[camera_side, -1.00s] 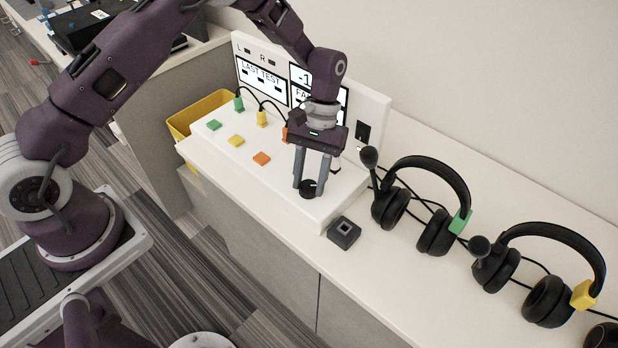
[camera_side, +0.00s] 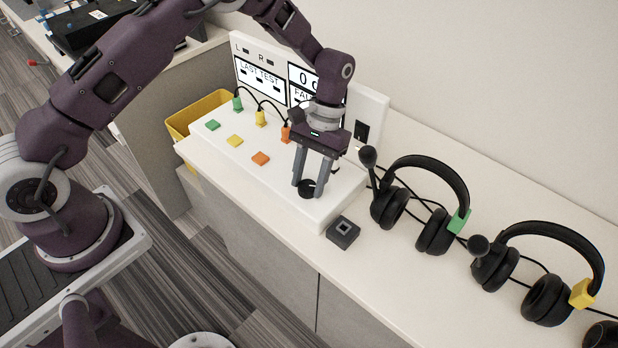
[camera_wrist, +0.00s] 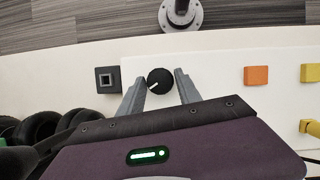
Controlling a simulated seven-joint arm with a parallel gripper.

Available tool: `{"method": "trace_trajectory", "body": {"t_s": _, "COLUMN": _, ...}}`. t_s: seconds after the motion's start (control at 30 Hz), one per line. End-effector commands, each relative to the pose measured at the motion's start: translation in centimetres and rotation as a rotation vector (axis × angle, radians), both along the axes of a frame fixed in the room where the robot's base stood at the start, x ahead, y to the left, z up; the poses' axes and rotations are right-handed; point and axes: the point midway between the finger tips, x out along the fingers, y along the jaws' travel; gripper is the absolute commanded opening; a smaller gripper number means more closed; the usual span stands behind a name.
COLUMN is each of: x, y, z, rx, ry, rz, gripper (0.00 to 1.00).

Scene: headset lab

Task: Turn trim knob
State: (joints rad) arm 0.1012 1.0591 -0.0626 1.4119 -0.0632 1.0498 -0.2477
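The trim knob (camera_side: 307,188) is a round black dial on the front right of the white console (camera_side: 325,215). In the wrist view the knob (camera_wrist: 159,81) shows a white pointer line aimed to the lower left. My gripper (camera_side: 310,190) points down over it with one finger on each side. In the wrist view the fingertips (camera_wrist: 160,80) sit close against the knob's sides, with hardly any gap. The display (camera_side: 304,79) behind my wrist reads "0" with a partly hidden unit, above a partly hidden word starting "FA".
A small black square block (camera_side: 343,233) stands just right of the console. Headsets with green (camera_side: 459,221) and yellow (camera_side: 582,294) tags lie at right. Green, yellow and orange buttons (camera_side: 261,158) and plugged cables are left of my gripper. A yellow bin (camera_side: 190,112) stands behind left.

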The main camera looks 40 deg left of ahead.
Motion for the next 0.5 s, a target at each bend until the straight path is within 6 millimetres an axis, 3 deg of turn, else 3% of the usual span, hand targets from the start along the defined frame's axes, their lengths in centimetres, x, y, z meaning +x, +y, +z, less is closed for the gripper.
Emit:
{"method": "trace_trajectory", "body": {"t_s": 0.07, "x": 0.0, "y": 0.0, "z": 0.0, "rx": 0.0, "ry": 0.0, "rz": 0.0, "gripper": 0.58}}
{"method": "trace_trajectory", "body": {"t_s": 0.37, "x": 0.0, "y": 0.0, "z": 0.1, "rx": 0.001, "ry": -0.001, "rz": 0.001, "gripper": 0.58}}
{"method": "trace_trajectory", "body": {"t_s": 0.5, "x": 0.9, "y": 0.1, "z": 2.0, "rx": 0.0, "ry": -0.005, "rz": 0.0, "gripper": 0.58}}
